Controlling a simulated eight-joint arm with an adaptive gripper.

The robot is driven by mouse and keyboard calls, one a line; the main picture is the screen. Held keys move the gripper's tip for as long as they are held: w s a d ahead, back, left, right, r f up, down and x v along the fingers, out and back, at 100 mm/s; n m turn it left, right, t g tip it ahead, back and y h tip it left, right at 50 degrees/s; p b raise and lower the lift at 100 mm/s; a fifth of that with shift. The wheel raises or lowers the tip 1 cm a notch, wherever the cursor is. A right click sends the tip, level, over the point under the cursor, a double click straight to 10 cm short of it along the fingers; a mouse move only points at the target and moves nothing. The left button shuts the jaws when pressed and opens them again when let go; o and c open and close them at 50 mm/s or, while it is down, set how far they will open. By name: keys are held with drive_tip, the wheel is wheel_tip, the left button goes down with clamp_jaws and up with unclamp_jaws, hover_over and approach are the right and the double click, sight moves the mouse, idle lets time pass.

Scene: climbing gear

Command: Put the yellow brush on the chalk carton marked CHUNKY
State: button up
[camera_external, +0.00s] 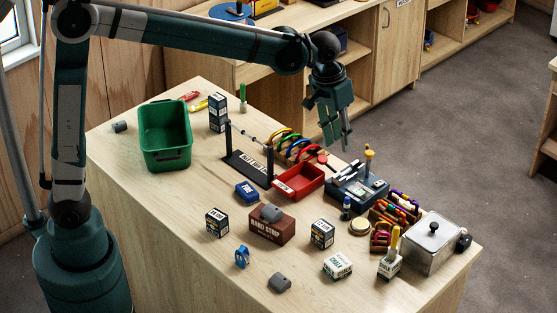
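My gripper (335,143) hangs fingers down above the back of the table, with its fingers apart and nothing visible between them. A yellow brush-like item (395,241) stands upright at a small white carton (388,266) near the front right; whether it is in, on or behind it I cannot tell. Another slim yellow item (198,106) lies at the back left. A white and green carton (337,265) reads CHALK. Dark and white cartons stand at front left (217,222), front middle (322,234) and back left (217,112). I cannot read CHUNKY on any.
A green bin (166,136) stands at the left and a red tray (299,181) in the middle. A brown HAND STRIP box (272,226) bears a grey piece. A lidded metal box (432,243) stands at the right end. The left front tabletop is clear.

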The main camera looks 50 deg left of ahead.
drive_tip(key=s+a+r+t, duration=0.1)
drive_tip(key=s+a, duration=0.4)
drive_tip(key=a, duration=0.7)
drive_tip(key=s+a+r+t, duration=0.2)
drive_tip(key=s+a, duration=0.4)
drive_tip(key=a, duration=0.7)
drive_tip(key=s+a+f+t, duration=0.1)
drive_tip(key=s+a+f, duration=0.3)
drive_tip(key=s+a, duration=0.3)
drive_tip(key=s+a+f+n+t+y, duration=0.1)
drive_tip(key=s+a+f, duration=0.2)
drive_tip(key=s+a, duration=0.5)
drive_tip(key=shift+f, duration=0.35)
